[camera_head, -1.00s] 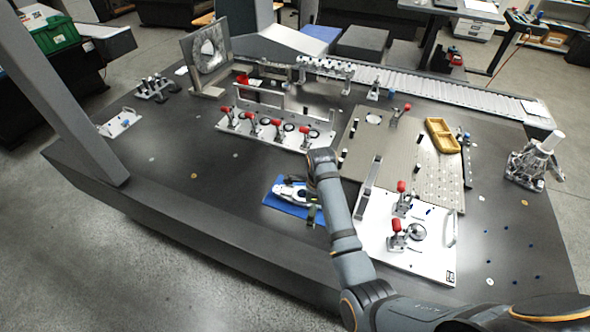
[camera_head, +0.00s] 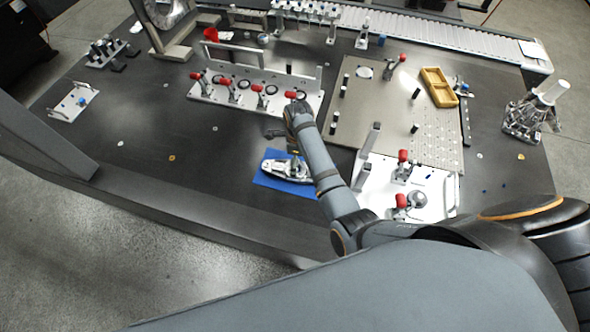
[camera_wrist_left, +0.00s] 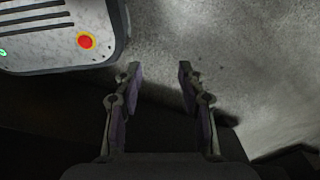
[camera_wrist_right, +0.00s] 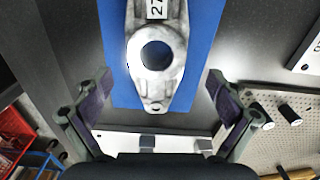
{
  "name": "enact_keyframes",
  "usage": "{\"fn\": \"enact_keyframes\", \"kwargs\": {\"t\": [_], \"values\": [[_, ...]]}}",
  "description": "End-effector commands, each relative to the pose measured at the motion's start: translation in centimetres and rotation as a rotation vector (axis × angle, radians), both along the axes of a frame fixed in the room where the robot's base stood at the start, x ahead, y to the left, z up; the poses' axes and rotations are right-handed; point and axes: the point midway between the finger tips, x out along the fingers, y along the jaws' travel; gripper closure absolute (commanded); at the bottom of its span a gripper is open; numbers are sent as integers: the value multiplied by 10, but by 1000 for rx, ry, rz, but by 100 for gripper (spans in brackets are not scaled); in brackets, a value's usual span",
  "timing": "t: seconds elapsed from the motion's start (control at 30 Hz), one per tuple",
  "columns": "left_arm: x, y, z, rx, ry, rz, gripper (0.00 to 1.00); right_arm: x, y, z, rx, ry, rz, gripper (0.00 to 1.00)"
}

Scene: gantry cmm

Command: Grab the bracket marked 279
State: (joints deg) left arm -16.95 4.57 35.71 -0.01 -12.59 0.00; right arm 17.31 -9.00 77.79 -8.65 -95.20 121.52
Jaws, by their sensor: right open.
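A pale metal bracket (camera_head: 287,169) lies on a blue mat (camera_head: 265,180) near the front of the dark table. In the right wrist view the bracket (camera_wrist_right: 157,60) has a large round hole and a white label starting with 27; the last digit is cut off. My right gripper (camera_wrist_right: 154,100) is open, with the bracket's near end between and beyond its fingers, not gripped. In the head view my right gripper (camera_head: 290,145) is over the bracket and partly hidden by my arm. My left gripper (camera_wrist_left: 158,70) is open and empty above the floor.
A row of red-handled clamps (camera_head: 240,95) stands behind the mat. A white plate with red-handled clamps (camera_head: 435,185) and a perforated plate (camera_head: 370,125) lie to the right. A yellow tray (camera_head: 438,88) is farther back. The table left of the mat is mostly clear.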

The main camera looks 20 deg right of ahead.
Motion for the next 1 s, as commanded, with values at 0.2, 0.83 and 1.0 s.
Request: {"fn": "enact_keyframes", "kwargs": {"t": [0.2, 0.83, 1.0], "values": [[9, 0, 5, 0, -14, -1, 60, 0, 8, -33, 0, 4, 0, 5], [-8, 0, 3, 0, 12, 0, 60, 0, 8, -50, 0, 1, 0, 40], [-4, 0, 3, 0, 6, 0, 60, 0, 8, -50, 0, 1, 0, 63]]}}
